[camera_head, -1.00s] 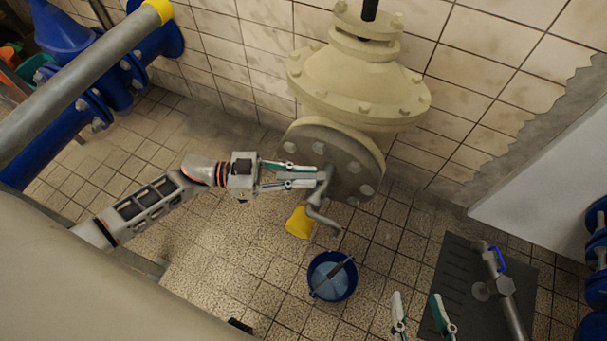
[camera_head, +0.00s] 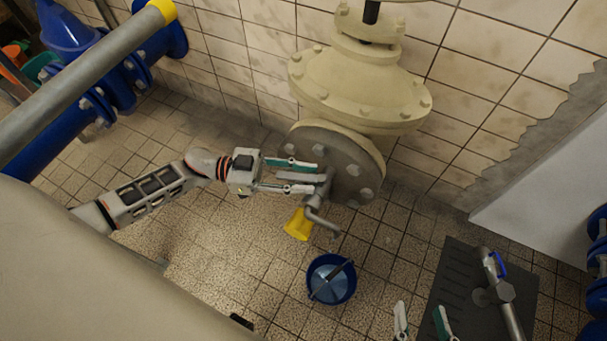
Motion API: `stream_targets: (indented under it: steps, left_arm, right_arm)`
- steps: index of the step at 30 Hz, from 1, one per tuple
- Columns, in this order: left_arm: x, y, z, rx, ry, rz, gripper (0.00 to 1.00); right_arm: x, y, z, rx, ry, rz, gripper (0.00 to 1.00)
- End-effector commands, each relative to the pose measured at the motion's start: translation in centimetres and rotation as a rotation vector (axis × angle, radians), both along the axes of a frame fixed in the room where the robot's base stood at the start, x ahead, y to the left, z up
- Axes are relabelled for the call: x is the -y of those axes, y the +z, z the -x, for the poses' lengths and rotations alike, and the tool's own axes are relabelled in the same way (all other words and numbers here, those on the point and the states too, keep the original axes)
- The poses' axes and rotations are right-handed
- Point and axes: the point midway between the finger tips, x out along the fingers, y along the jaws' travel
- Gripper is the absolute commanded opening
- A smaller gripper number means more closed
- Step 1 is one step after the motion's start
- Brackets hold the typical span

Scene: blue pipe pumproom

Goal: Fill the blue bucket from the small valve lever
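The blue bucket (camera_head: 331,299) stands upright on the tiled floor, with a grey handle lying across its top. A lighter blue, water-like surface shows inside it. The grey tap (camera_head: 322,222) comes off the big flange, its spout above and behind the bucket; no stream is clearly visible. The small valve lever (camera_head: 298,177) is a grey bar at the tap's top. My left gripper (camera_head: 316,178) is open, one finger on each side of the lever; I cannot tell whether either touches it. My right gripper (camera_head: 420,308) is open and empty at the bottom edge.
A large cream valve body with a grey flange (camera_head: 348,160) stands against the wall. A yellow object (camera_head: 298,224) is behind the tap. A dark mat (camera_head: 450,270) with a pipe fitting (camera_head: 495,280) lies at right. Blue pipes (camera_head: 50,135) run at left.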

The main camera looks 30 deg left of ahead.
Motion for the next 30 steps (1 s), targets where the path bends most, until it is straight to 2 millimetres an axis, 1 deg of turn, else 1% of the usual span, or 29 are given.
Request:
stream_targets:
  steps: [2,5,12,17,21,28,30]
  left_arm:
    - [-0.3,0.0,0.1,0.000,0.000,-0.001,0.31]
    - [-1.3,-0.1,0.4,-0.002,0.001,-0.002,0.31]
    - [-4.9,-0.1,1.8,-0.003,0.001,-0.003,0.31]
    - [-6.6,-0.1,2.4,-0.002,0.001,-0.002,0.31]
    - [-7.1,0.0,2.6,0.000,0.000,0.000,0.31]
    - [-7.1,0.0,2.6,0.000,0.000,0.000,0.31]
    - [-7.1,0.3,2.4,0.004,0.000,0.000,0.31]
  right_arm:
    - [0.0,0.0,0.0,-0.001,-0.001,0.001,0.40]
    - [0.0,0.0,0.0,0.000,0.000,0.000,0.40]
    - [0.0,0.1,0.0,0.002,0.000,0.000,0.40]
    - [0.0,0.1,-0.1,0.002,0.001,0.000,0.40]
    - [0.0,0.1,-0.1,0.003,0.001,-0.001,0.40]
    - [0.0,0.1,-0.1,0.003,0.001,-0.001,0.40]
    - [0.0,0.3,-0.1,0.007,0.001,0.001,0.40]
